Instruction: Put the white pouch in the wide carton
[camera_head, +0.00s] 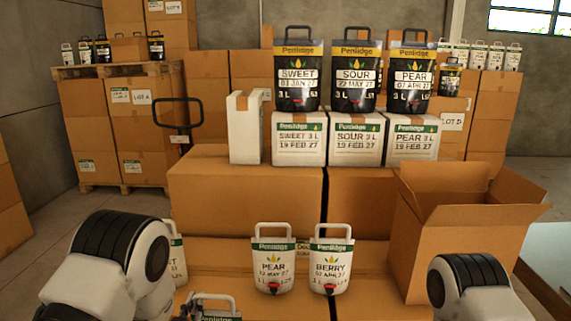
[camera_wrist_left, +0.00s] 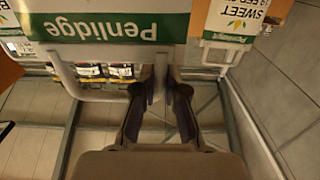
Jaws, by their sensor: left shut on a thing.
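My left gripper (camera_wrist_left: 165,92) is shut on the white loop handle (camera_wrist_left: 105,96) of a white pouch (camera_wrist_left: 100,8) with a green Penlidge band. In the head view only the top of this pouch (camera_head: 222,318) shows at the bottom edge, beside my left gripper (camera_head: 190,306); its lower part is out of frame. Other white pouches marked PEAR (camera_head: 273,262) and BERRY (camera_head: 331,262) stand on a brown box, and a SWEET one (camera_head: 178,258) is partly behind my left arm. The open carton (camera_head: 425,235) stands at the right, flaps spread. My right gripper is out of view.
Closed brown boxes (camera_head: 245,200) fill the middle. White boxes (camera_head: 299,142) with black pouches (camera_head: 298,90) on them stand on top, beside a narrow white box (camera_head: 244,135). Stacked cartons on a pallet (camera_head: 115,70) are at the back left. Bare floor shows at left.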

